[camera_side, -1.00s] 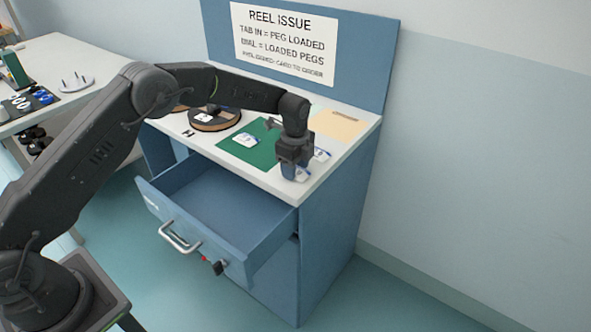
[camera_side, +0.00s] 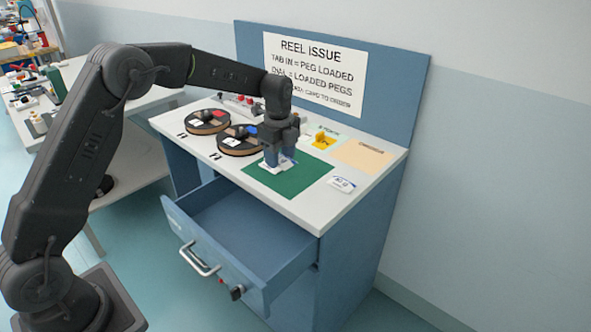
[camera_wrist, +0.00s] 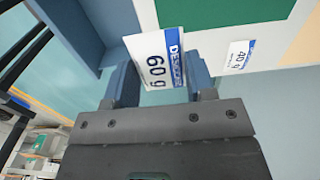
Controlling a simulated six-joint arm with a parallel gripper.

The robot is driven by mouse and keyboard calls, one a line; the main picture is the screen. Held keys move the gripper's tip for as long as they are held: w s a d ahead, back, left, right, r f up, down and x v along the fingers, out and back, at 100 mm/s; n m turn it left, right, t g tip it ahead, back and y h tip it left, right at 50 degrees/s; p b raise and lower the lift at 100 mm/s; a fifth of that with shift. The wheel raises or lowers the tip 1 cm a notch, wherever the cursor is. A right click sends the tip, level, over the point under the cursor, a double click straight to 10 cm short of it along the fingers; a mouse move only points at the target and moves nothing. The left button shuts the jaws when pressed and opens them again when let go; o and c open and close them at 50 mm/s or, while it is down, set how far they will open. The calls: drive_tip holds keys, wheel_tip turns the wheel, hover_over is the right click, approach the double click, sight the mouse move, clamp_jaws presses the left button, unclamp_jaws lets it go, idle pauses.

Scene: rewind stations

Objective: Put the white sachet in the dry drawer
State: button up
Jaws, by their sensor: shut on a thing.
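My gripper (camera_side: 274,158) is over the left part of the green mat on the counter. It is shut on a white sachet (camera_side: 267,167) with a blue band. In the wrist view this sachet (camera_wrist: 155,58) reads "60 g" and sits tilted between the fingers. I cannot tell whether it still touches the mat. A second white sachet (camera_side: 342,184), reading "40 g" in the wrist view (camera_wrist: 238,56), lies right of the mat. The blue drawer (camera_side: 283,272) under the counter is pulled open, and its visible inside is empty. Its label is not readable.
The green mat (camera_side: 300,182) lies mid-counter. Two reels (camera_side: 206,121) stand to its left. A yellow piece (camera_side: 323,141) and a tan card (camera_side: 362,153) are behind it. The drawer has a handle (camera_side: 199,262) and a lock (camera_side: 238,292) in front. A back panel (camera_side: 390,75) rises behind.

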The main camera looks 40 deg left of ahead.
drive_tip(key=shift+s+a+r, duration=0.1)
drive_tip(key=shift+a+r, duration=0.2)
drive_tip(key=shift+r, duration=0.1)
drive_tip(key=r, duration=0.3)
drive_tip(key=s+a+r, duration=0.1)
drive_tip(key=r, duration=0.1)
drive_tip(key=s+a, duration=0.5)
drive_tip(key=s, duration=0.3)
hover_over(244, 240)
wheel_tip(244, 240, down, 27)
drive_tip(key=shift+r, duration=0.1)
drive_tip(key=shift+f, duration=2.3)
